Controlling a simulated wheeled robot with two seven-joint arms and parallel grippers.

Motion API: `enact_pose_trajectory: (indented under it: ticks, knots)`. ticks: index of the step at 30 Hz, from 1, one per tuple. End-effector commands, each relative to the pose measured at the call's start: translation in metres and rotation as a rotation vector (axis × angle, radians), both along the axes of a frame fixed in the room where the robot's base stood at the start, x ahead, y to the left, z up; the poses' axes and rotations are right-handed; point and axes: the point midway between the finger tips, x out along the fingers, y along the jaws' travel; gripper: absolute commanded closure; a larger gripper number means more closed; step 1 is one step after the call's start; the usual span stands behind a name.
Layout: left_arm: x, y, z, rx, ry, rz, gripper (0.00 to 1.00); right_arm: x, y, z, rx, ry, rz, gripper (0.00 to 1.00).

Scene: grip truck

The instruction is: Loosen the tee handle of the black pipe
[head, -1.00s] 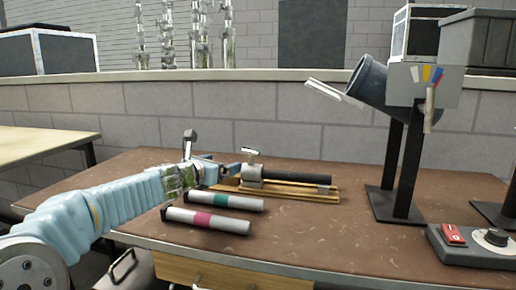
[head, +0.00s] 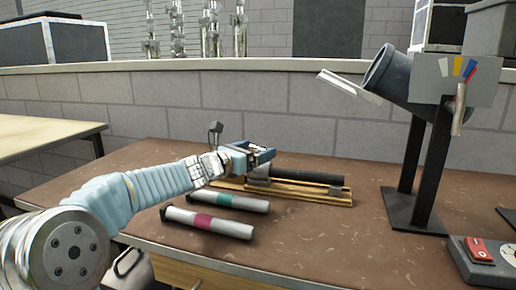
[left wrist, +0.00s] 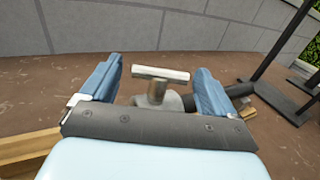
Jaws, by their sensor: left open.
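The black pipe (head: 308,168) lies on a wooden stand (head: 290,191) on the brown table. My left gripper (head: 268,154) is at the pipe's left end and hides most of the clamp and tee handle in the head view. In the left wrist view, the metal tee handle (left wrist: 160,74) stands upright with its crossbar across the gap between the two blue fingers of my left gripper (left wrist: 155,85). The fingers are open, one on each side of the handle, with a gap to either side. My right gripper is not in view.
Two silver tubes, one with a green band (head: 228,201) and one with a magenta band (head: 206,222), lie in front of the stand. A dark cylinder on a post (head: 400,85) and a control box (head: 485,260) stand at the right.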

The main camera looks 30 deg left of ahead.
Motion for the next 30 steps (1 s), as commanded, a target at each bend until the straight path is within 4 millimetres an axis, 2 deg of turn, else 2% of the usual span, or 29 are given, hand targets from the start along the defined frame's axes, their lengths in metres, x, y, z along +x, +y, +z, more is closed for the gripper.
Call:
enact_pose_trajectory:
  ticks: [4, 13, 24, 27, 30]
  knots:
    - [0.012, -0.002, 0.0, 0.0, 0.0, 0.0, 0.11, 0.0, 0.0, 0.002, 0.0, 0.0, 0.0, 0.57]
    - [0.015, -0.003, 0.0, 0.001, 0.0, 0.001, 0.11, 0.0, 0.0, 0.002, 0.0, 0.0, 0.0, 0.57]
    - [0.014, -0.003, 0.0, 0.0, 0.0, 0.0, 0.66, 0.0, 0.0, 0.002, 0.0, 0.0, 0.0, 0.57]
    - [0.014, -0.003, -0.001, 0.001, 0.0, 0.004, 0.67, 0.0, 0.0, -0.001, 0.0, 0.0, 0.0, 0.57]
    - [0.015, -0.004, -0.006, 0.003, -0.003, 0.028, 0.67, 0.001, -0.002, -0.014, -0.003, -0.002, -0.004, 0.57]
